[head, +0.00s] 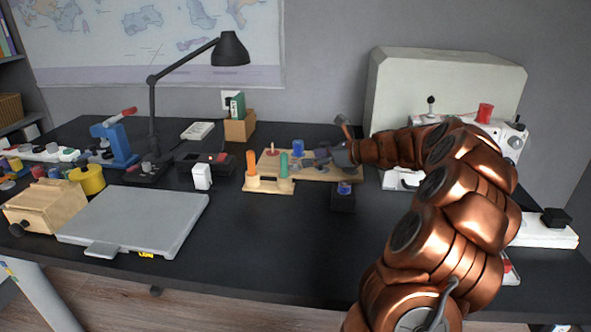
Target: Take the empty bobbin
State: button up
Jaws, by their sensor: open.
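A light wooden board (318,171) near the middle of the desk carries a blue spool (298,147) and a small red-topped peg (272,151). A small black box (343,202) in front of it has a blue piece (344,188) on top. I cannot tell which of these small pieces, if any, is the empty bobbin. My gripper (328,150) is open, over the right part of the board and to the right of the blue spool. It looks empty. My wrist and gripper hide part of the board.
A wooden stand with orange and green thread cones (268,185) is left of the board. A white sewing machine (485,125) is behind my arm. A grey flat plate (135,222), a black lamp (230,50) and a blue press (118,143) are left. The front middle desk is clear.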

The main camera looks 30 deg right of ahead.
aim_at(297, 161)
jog(key=b+x, duration=0.1)
jog(key=x, duration=0.2)
jog(key=b+x, duration=0.1)
jog(key=x, duration=0.2)
jog(key=shift+d+f, duration=0.15)
jog(key=shift+f, duration=0.3)
jog(key=shift+w, duration=0.3)
jog(key=shift+c, duration=0.3)
jog(key=c, duration=0.9)
